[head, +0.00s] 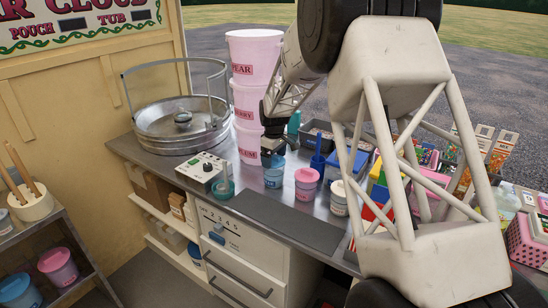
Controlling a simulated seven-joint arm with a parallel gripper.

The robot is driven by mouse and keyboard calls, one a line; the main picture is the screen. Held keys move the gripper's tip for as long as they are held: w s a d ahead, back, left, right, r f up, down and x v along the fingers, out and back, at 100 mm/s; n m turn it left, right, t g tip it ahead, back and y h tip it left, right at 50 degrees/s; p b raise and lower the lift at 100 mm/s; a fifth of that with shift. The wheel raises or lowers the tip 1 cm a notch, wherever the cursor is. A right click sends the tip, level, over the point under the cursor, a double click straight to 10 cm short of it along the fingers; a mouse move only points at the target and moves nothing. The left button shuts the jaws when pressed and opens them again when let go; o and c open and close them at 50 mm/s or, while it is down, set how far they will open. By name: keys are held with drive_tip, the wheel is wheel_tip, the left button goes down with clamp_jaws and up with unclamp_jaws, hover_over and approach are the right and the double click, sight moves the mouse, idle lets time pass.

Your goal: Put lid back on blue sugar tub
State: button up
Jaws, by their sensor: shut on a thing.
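The blue sugar tub (273,178) stands upright on the grey counter, in front of the stacked pink tubs. My gripper (272,153) is directly above it, pointing down, with its fingers close to the tub's top. It is shut on what looks like the tub's lid (275,162), a small bluish piece at the fingertips. The fingers hide part of the lid and rim, so I cannot tell whether the lid touches the tub or is held just above it.
A pink tub (306,187) and a white tub (339,198) stand to the right. A teal bowl (223,188) and a control box (199,171) are to the left. Tall stacked pink tubs (254,60) rise close behind my gripper. The metal floss pan (160,141) is back left.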

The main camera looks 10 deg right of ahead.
idle(0.7)
drive_tip(key=o, duration=0.6)
drive_tip(key=shift+c, duration=0.2)
drive_tip(key=shift+r, duration=0.2)
drive_tip(key=shift+r, duration=3.25)
clamp_jaws()
drive_tip(key=shift+f, duration=2.65)
